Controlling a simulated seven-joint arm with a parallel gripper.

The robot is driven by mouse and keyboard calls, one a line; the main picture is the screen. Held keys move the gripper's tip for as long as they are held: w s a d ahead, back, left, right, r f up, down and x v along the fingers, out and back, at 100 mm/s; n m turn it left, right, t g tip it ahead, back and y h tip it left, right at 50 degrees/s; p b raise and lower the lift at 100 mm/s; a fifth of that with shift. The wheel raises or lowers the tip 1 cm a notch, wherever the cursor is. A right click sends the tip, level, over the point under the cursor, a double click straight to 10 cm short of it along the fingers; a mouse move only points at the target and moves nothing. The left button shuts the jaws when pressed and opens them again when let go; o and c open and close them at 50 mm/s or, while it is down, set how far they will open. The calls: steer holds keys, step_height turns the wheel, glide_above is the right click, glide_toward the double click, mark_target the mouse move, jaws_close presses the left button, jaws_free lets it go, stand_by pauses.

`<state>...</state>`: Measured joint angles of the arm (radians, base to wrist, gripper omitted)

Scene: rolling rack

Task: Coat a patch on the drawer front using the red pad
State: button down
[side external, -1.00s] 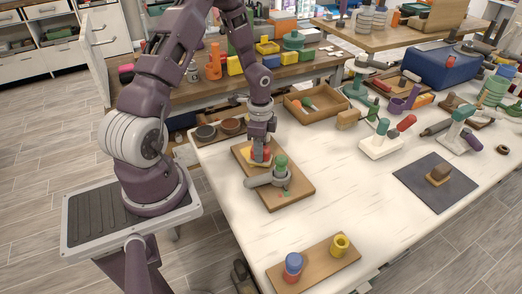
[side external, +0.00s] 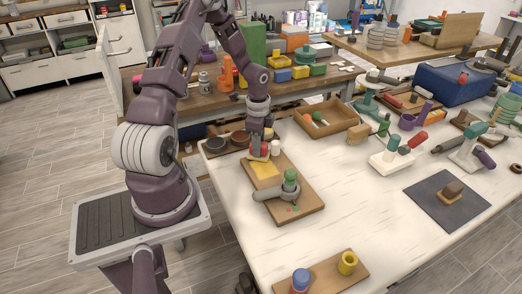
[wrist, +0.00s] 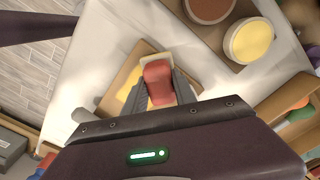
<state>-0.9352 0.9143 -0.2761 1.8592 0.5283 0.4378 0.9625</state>
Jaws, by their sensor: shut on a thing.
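My gripper (side external: 262,143) is shut on the red pad (wrist: 158,80), a red block with a cream edge, seen between the fingers in the wrist view. The pad is over the far end of a wooden board (side external: 297,212); I cannot tell whether it touches anything. A yellow block (side external: 265,171) lies on the board just in front of the gripper. A white panel with a handle (side external: 119,60), perhaps the drawer front, stands at the back left behind my arm, well away from the gripper. No coated patch can be made out on it.
Two round bowls, one with brown (wrist: 210,8) and one with yellow (wrist: 250,42) contents, stand close beyond the gripper. A grey clamp-like tool (side external: 276,193) lies on the board. An open wooden tray (side external: 325,128) is to the right.

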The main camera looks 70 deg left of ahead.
steer(key=shift+r, duration=3.75)
